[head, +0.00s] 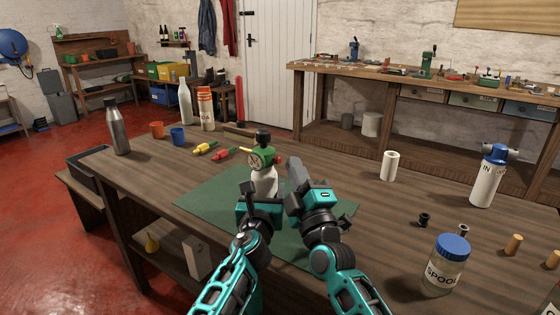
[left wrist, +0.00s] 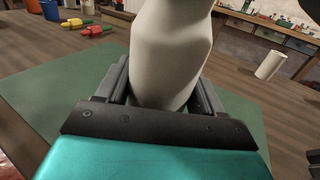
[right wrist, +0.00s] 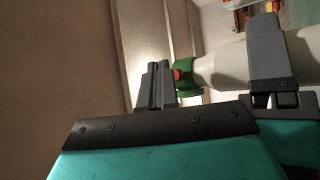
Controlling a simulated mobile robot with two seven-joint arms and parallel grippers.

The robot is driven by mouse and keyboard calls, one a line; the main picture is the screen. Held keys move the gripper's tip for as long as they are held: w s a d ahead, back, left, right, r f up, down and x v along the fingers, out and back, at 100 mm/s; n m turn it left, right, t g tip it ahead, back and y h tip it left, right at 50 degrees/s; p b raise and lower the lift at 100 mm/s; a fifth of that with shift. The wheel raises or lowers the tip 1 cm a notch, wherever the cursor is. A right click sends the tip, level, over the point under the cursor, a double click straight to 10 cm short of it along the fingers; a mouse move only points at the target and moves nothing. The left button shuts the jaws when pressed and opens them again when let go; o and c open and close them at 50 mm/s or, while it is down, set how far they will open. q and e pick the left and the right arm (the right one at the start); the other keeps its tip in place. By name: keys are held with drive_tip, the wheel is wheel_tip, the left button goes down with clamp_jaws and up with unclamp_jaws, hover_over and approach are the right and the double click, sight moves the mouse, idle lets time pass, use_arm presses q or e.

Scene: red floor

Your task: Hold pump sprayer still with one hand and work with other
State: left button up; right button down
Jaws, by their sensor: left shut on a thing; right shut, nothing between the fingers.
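The pump sprayer (head: 264,182) is a white bottle with a green collar and a dark knob on top. It stands upright on the green mat (head: 205,195). My left gripper (head: 259,200) is shut around the lower body of the bottle; the left wrist view shows the white body (left wrist: 172,50) between both fingers. My right gripper (head: 296,168) is shut and empty, just right of the sprayer, with its tips near the head's height. In the right wrist view its closed fingers (right wrist: 158,84) are beside the green collar (right wrist: 187,78) and a red part. Contact there cannot be told.
Yellow and red-handled tools (head: 206,147) lie behind the mat. A white cylinder (head: 390,166), a labelled canister (head: 487,178) and a blue-lidded spool jar (head: 443,265) stand to the right. A steel bottle (head: 117,128) and cups are at the left.

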drive_tip(key=shift+w+a, duration=0.25)
drive_tip(key=shift+a, duration=0.05)
use_arm(q)
drive_tip(key=shift+d, duration=0.1)
use_arm(e)
drive_tip(key=shift+w+a, duration=0.2)
drive_tip(key=shift+a, duration=0.2)
idle(0.5)
use_arm(q)
drive_tip(key=shift+s+d, duration=0.15)
drive_tip(key=shift+d, duration=0.1)
use_arm(e)
drive_tip(key=shift+w+a+f, duration=0.1)
drive_tip(key=shift+a+f, duration=0.1)
drive_tip(key=shift+a, duration=0.15)
use_arm(q)
drive_tip(key=shift+r, duration=0.1)
use_arm(e)
drive_tip(key=shift+f, duration=0.1)
idle(1.2)
idle(1.3)
use_arm(q)
drive_tip(key=shift+a, duration=0.1)
use_arm(e)
drive_tip(key=shift+s+d+f, duration=0.25)
drive_tip(key=shift+s+d, duration=0.35)
drive_tip(key=shift+d, duration=0.3)
